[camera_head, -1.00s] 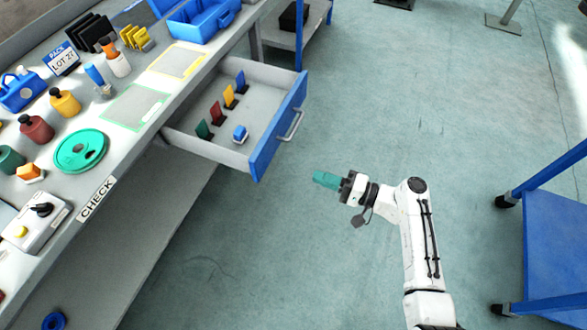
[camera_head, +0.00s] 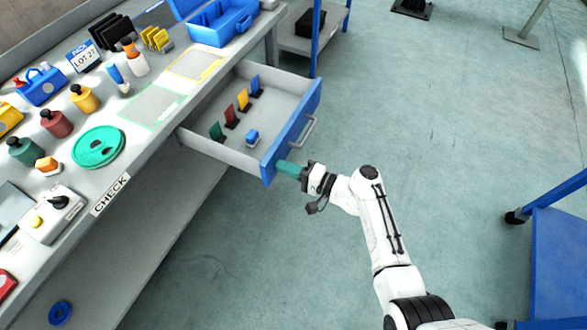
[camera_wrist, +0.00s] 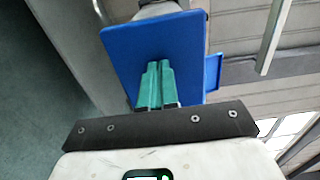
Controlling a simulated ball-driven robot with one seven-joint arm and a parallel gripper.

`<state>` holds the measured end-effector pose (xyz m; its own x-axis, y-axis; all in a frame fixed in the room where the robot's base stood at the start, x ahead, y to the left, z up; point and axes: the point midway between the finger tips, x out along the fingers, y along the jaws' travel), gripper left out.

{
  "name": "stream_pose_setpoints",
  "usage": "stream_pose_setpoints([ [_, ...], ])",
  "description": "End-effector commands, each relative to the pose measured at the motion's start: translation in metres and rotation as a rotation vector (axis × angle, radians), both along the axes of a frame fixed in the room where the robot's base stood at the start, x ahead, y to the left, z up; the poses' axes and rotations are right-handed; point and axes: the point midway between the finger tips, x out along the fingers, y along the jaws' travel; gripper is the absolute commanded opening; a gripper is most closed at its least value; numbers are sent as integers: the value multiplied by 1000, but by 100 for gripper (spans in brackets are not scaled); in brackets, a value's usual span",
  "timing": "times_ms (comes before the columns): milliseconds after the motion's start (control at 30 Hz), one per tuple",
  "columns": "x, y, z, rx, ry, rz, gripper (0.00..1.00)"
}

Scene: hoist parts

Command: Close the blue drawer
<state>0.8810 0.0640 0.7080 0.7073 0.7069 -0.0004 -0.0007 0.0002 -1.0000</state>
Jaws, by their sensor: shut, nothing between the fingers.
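The blue drawer (camera_head: 292,128) stands pulled out from the workbench, with its blue front facing right and a grey bar handle (camera_head: 301,132) on it. Inside are several coloured upright tabs and a small blue-and-white item (camera_head: 252,137). My gripper (camera_head: 281,166) has teal fingers and is shut and empty. Its tips are at the near lower end of the drawer front, by its outer face. In the wrist view the fingers (camera_wrist: 157,76) point at the blue panel (camera_wrist: 135,48) and overlap it. I cannot tell whether they touch it.
The workbench (camera_head: 109,193) on the left carries bottles, a green disc (camera_head: 98,147), a control box and a blue tote (camera_head: 222,24). A blue cart (camera_head: 560,255) stands at the right. The floor between is clear.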

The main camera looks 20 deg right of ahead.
Motion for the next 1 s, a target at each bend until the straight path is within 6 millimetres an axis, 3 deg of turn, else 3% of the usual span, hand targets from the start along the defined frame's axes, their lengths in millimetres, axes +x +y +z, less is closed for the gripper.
stream_pose_setpoints([
  [367, 1, 1, 0, -1, -1, 1, 0],
  [567, 14, 14, -3, -1, -4, 2, 0],
  [767, 43, 44, -6, 0, -6, 5, 0],
  [1000, 90, 90, -8, 0, -6, 3, 0],
])
